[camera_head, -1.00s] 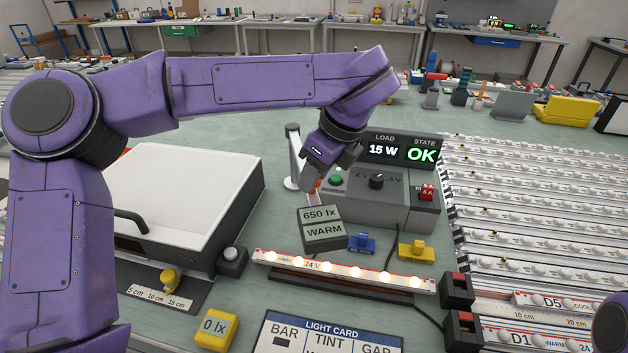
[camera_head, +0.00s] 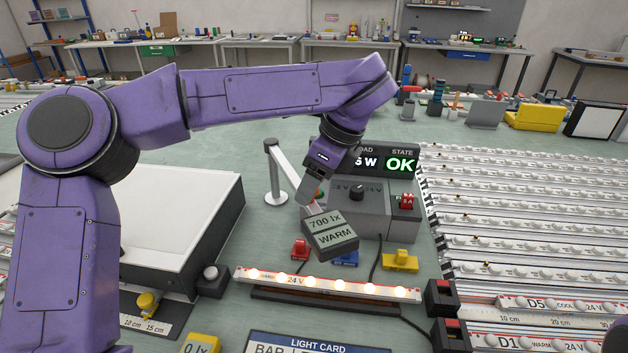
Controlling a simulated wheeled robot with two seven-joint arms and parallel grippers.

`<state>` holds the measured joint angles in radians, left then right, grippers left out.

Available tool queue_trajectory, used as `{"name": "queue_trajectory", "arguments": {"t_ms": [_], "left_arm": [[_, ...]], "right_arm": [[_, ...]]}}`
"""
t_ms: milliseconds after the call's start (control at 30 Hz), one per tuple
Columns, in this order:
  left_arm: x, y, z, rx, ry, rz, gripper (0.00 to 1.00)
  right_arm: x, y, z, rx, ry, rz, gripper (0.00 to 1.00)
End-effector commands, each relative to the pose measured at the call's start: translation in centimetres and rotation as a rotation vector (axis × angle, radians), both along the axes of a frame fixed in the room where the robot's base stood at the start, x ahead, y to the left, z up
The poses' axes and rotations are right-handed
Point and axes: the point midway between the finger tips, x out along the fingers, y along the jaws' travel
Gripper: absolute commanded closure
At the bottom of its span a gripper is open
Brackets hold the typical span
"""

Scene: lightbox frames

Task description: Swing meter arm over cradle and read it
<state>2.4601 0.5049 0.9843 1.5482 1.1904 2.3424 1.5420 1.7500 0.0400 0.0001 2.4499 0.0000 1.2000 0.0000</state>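The meter head (camera_head: 331,234) reads 700 lx and WARM. The lit bar is marked 24 V and lies along a dark cradle strip (camera_head: 335,304). My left gripper (camera_head: 314,190) points down at the meter arm, by a small red part above the meter head. Its fingertips are partly hidden, so its grip is unclear.
The power box (camera_head: 344,208) shows OK; its load figure is partly covered by my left gripper. Red (camera_head: 300,249), blue (camera_head: 344,259) and yellow (camera_head: 401,261) clips stand behind the bar. A white-topped box (camera_head: 180,205) is left. Rows of light bars (camera_head: 530,215) fill the right.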

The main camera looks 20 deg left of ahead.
Motion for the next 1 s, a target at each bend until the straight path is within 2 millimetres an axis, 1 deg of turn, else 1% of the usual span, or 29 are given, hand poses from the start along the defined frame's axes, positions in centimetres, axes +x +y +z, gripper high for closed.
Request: {"name": "queue_trajectory", "arguments": {"t_ms": [167,267,367,500,600,700,800,1000], "left_arm": [[0.0,0.0,0.0,0.001,0.002,-0.001,0.40],[0.0,-0.3,0.5,0.002,-0.001,-0.004,0.40],[0.1,-1.0,2.3,0.002,-0.004,-0.002,0.40],[0.2,-2.3,5.6,0.002,-0.004,0.000,0.40],[0.2,-3.1,7.6,0.001,-0.003,0.001,0.40],[0.2,-3.6,9.0,0.001,-0.002,0.001,0.40],[0.2,-3.9,9.7,0.000,-0.001,0.001,0.40],[0.2,-4.0,9.7,-0.001,0.001,-0.001,0.40]], "right_arm": [[0.0,0.0,0.0,0.000,0.000,0.000,0.43],[0.0,0.0,0.0,0.000,0.000,0.000,0.43],[0.0,0.0,-0.1,0.000,0.000,0.000,0.43],[0.0,0.0,0.1,0.000,0.000,0.000,0.43],[0.0,0.0,0.4,0.000,0.000,0.000,0.43],[0.0,0.0,0.7,0.000,0.000,0.000,0.43],[0.0,0.0,0.7,0.000,0.000,0.000,0.43],[0.0,0.0,0.7,0.000,0.000,0.000,0.43]]}}
